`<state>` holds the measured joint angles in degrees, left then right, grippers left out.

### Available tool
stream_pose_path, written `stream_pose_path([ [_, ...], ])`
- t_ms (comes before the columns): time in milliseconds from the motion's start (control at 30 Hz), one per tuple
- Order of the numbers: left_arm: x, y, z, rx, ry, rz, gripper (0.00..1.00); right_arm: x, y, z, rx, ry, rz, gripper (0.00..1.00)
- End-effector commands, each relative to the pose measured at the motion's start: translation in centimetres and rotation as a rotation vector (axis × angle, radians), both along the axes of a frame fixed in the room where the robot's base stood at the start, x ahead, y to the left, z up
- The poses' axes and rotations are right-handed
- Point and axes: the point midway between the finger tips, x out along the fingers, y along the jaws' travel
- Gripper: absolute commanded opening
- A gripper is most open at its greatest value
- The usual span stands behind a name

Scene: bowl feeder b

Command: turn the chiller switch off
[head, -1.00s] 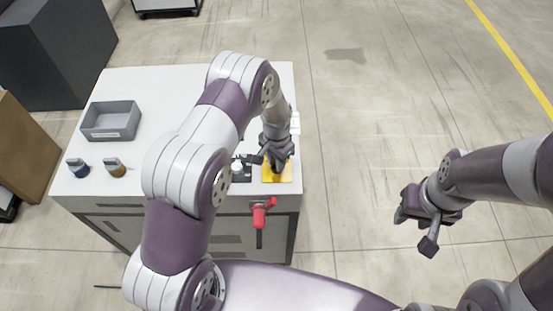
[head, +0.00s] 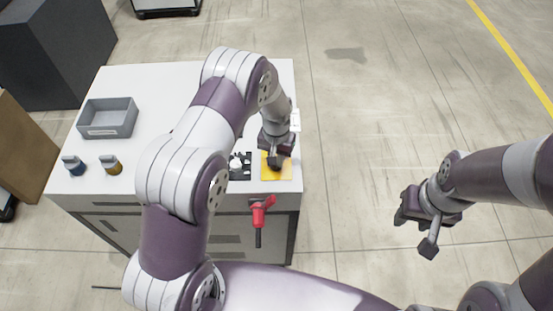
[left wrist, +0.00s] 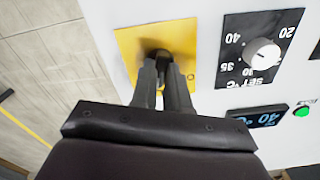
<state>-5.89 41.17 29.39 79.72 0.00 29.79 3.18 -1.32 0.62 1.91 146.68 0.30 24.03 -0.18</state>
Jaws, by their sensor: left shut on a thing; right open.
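A yellow plate (head: 283,174) on the white cabinet top carries a dark switch (left wrist: 158,56), seen in the left wrist view; the plate also shows there (left wrist: 132,46). My left gripper (head: 277,162) reaches down onto this plate. In the left wrist view its fingers (left wrist: 162,76) are shut on the switch, hiding most of it, so I cannot read its position. My right gripper (head: 414,232) is open and empty over bare floor, to the right of the cabinet.
Beside the plate is a black dial panel with a white knob (left wrist: 262,53), a display (left wrist: 262,117) and a green button (left wrist: 302,112). A red handle (head: 262,214) hangs on the cabinet front. A grey bin (head: 108,118) and two small knobbed items (head: 73,166) (head: 111,165) stand left.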

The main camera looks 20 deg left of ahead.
Motion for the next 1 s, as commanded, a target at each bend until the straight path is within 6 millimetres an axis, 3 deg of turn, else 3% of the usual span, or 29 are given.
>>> stream_pose_path([
  [1000, 0.3, 0.0, 0.2, -0.003, -0.007, 0.919, 0.00, 0.0, 0.0, -2.9, 0.000, 0.000, 0.000, 0.43],
])
